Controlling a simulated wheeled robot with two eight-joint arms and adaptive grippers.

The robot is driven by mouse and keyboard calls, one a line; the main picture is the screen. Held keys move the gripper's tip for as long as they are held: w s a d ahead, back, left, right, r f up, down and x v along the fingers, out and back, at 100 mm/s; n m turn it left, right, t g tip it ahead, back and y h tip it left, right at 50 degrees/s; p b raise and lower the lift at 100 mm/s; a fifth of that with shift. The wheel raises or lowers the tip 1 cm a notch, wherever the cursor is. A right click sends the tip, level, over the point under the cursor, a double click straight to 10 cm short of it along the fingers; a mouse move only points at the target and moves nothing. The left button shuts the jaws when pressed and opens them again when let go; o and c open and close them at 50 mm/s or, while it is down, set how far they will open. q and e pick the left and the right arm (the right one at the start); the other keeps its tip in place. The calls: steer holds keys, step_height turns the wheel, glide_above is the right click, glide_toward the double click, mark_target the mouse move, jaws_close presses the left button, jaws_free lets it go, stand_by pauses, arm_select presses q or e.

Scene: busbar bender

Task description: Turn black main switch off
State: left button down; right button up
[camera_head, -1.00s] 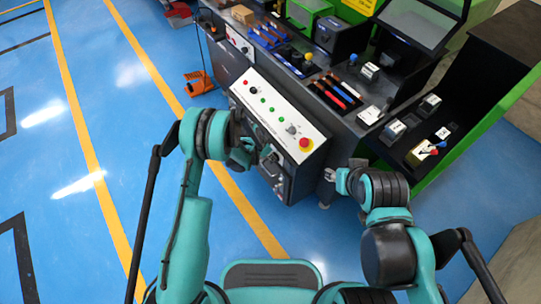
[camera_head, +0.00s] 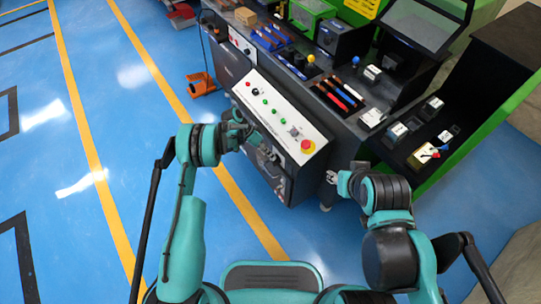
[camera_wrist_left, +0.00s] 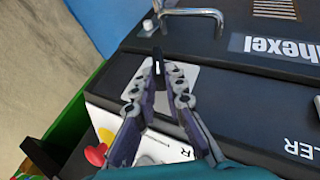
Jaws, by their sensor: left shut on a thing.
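The black main switch (camera_wrist_left: 158,70) shows in the left wrist view as a narrow black handle on a light grey plate (camera_wrist_left: 183,78), on the dark front of the machine. My left gripper (camera_wrist_left: 160,62) has its fingertips on both sides of this handle and is shut on it. In the head view my left gripper (camera_head: 262,148) is at the front of the cabinet, below the sloped white control panel (camera_head: 272,115); the switch is too small and covered to make out there. My right gripper (camera_head: 331,177) is near the cabinet's right front corner, apart from the switch; its jaws are too small to judge.
The white panel carries several coloured buttons and a red emergency stop (camera_head: 307,146). A metal handle (camera_wrist_left: 195,13) is close to my left fingertips. An orange foot pedal (camera_head: 201,84) stands on the floor left of the machine. The blue floor at left is free.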

arm_select(q)
steer(key=shift+w+a+f+g, duration=0.1)
steer(key=shift+w+g, duration=0.05)
steer(key=shift+g, duration=0.15)
steer(key=shift+h, duration=0.3)
steer(key=c, duration=1.6)
jaws_free()
steer(key=shift+a, duration=0.1)
steer(key=v, duration=1.2)
steer(key=shift+w, duration=0.1)
